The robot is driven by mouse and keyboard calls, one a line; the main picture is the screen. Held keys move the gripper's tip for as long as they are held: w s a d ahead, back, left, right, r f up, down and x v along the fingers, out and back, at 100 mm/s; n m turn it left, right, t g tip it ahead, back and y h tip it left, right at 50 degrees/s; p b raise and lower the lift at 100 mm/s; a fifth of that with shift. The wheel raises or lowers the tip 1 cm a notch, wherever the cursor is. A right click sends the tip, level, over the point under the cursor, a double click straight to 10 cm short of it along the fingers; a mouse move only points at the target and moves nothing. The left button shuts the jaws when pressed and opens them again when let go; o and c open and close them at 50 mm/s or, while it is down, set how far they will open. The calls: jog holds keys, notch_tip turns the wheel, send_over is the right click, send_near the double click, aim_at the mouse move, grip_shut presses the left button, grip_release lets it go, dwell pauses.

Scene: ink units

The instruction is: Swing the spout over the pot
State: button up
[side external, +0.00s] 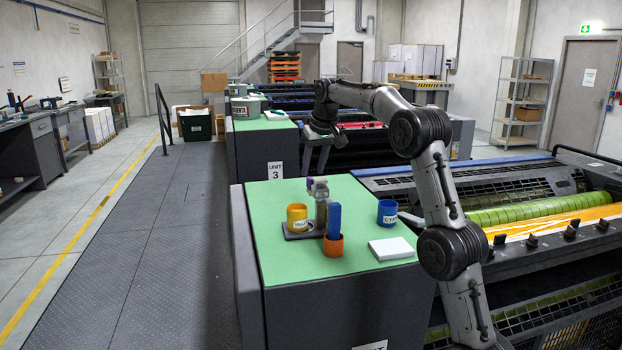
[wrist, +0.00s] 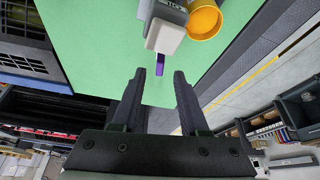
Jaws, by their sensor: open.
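A grey dispenser (side external: 321,207) stands on a dark base plate (side external: 294,236) on the green top. A short purple piece (side external: 309,184) sticks out of its head; in the wrist view the purple piece (wrist: 161,70) points toward my gripper. I cannot tell whether it is the spout itself. The yellow pot (side external: 297,218) stands beside the column, and also shows in the wrist view (wrist: 204,20); the purple piece is not over it. My gripper (side external: 317,163) is open and empty, beyond the dispenser and apart from it; its fingers (wrist: 160,80) point toward the purple piece.
An orange cup (side external: 333,246) with a blue upright object (side external: 334,220) stands just in front of the dispenser. A blue cyan pot (side external: 387,212) and a white block (side external: 391,248) are to the right. The green top's (side external: 270,200) far side is clear.

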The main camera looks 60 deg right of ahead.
aim_at(311, 178)
jog(key=shift+x, duration=2.15)
grip_shut()
jog(key=shift+r, duration=0.1)
